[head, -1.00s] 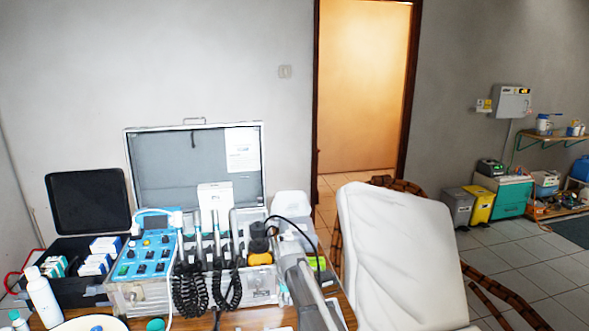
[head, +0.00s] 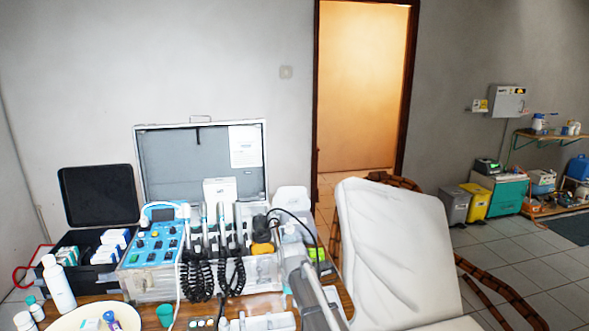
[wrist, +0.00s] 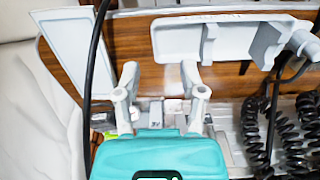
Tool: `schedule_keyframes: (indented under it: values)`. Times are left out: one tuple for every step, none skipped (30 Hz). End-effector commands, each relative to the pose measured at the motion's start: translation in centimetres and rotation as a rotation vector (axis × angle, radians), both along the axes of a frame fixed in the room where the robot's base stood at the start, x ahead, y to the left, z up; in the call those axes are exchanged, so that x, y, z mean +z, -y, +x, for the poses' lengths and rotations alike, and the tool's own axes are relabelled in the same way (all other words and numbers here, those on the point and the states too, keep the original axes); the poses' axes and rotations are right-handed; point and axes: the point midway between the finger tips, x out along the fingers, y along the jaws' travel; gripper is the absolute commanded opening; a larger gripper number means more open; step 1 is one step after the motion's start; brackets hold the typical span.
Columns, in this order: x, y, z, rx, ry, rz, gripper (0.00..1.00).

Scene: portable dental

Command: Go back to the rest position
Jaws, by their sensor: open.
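My gripper (wrist: 160,72) shows in the wrist view with its two grey fingers apart and nothing between them. Its teal body fills the bottom middle of that view. The fingers are over or in front of a wooden tabletop (wrist: 225,88) beside a silver case edge; the exact height cannot be told. In the head view my grey arm rises from the bottom, right of the dental unit; the fingers cannot be made out there.
The open silver case (head: 165,172) holds a blue control unit (head: 155,243) and handpieces with coiled black cords (head: 232,275). They are close to my arm. A black hose (wrist: 95,60) passes left of my gripper. A white chair (head: 395,240) stands right. A plate (head: 75,322) is front left.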

Motion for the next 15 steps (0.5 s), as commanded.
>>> schedule_keyframes:
  values:
    - [0.3, 0.6, -0.6, -0.005, 0.0, 0.0, 0.53]
    - [0.4, 0.9, -0.8, -0.008, 0.0, 0.0, 0.53]
    - [0.5, 1.3, -1.1, -0.011, 0.0, 0.0, 0.53]
    - [0.6, 1.7, -1.5, -0.014, 0.0, 0.0, 0.53]
    - [0.7, 2.1, -1.7, -0.016, 0.0, 0.0, 0.53]
    - [0.9, 2.5, -2.1, -0.02, 0.0, 0.0, 0.53]
    - [1.0, 2.9, -2.4, -0.023, 0.0, 0.0, 0.53]
    - [1.1, 3.3, -2.8, -0.027, 0.0, 0.0, 0.53]
    - [1.3, 4.0, -3.4, -0.033, 0.0, 0.0, 0.53]
    - [1.5, 4.5, -3.7, -0.036, 0.0, 0.0, 0.53]
    - [1.6, 4.9, -4.1, -0.04, 0.0, 0.0, 0.53]
    - [1.9, 5.7, -4.9, -0.047, 0.0, 0.0, 0.53]
    - [2.1, 6.2, -5.4, -0.052, 0.0, 0.0, 0.53]
    - [2.3, 6.8, -6.0, -0.057, 0.0, 0.0, 0.53]
    - [2.6, 7.7, -6.8, -0.065, 0.0, 0.0, 0.53]
